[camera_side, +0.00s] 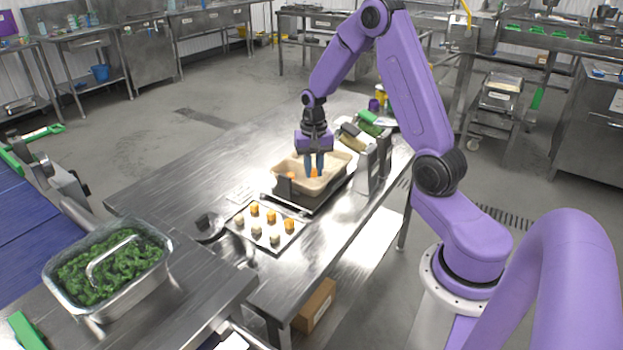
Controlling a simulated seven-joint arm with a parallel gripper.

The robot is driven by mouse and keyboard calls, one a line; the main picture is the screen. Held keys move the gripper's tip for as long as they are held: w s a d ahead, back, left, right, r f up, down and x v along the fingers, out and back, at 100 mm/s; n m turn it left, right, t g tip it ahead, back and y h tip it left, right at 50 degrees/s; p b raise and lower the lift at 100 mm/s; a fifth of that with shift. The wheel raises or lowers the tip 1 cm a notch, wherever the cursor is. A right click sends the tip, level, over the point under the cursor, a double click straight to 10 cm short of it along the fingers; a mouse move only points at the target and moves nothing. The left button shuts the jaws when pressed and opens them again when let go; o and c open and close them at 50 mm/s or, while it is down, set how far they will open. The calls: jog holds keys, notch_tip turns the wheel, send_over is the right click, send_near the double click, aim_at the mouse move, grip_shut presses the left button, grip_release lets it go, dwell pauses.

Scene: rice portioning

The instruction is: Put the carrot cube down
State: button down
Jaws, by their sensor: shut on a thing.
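My gripper (314,172) points down over the beige tub (340,159) on the metal table. Its blue fingers are shut on an orange carrot cube (316,173), which shows small between the fingertips. Whether the cube touches what is in the tub I cannot tell. Another small orange piece (290,175) shows near the tub's left end. A light tray (290,239) in front of the tub holds several orange and pale cubes.
A metal pan of green leaves (110,265) with a handle stands at the lower left. Upright metal plates (367,172) stand right of the tub. A round dark-and-silver item (208,226) lies left of the tray. The table's left part (190,180) is clear.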

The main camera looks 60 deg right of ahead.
jog(key=shift+w+d+f, duration=0.1)
jog(key=shift+w+f, duration=0.15)
jog(key=shift+f, duration=0.15)
jog(key=shift+w+f, duration=0.2)
jog(key=shift+f, duration=1.5)
jog(key=shift+f, duration=0.1)
jog(key=c, duration=1.3)
grip_release()
jog(key=shift+d, duration=0.1)
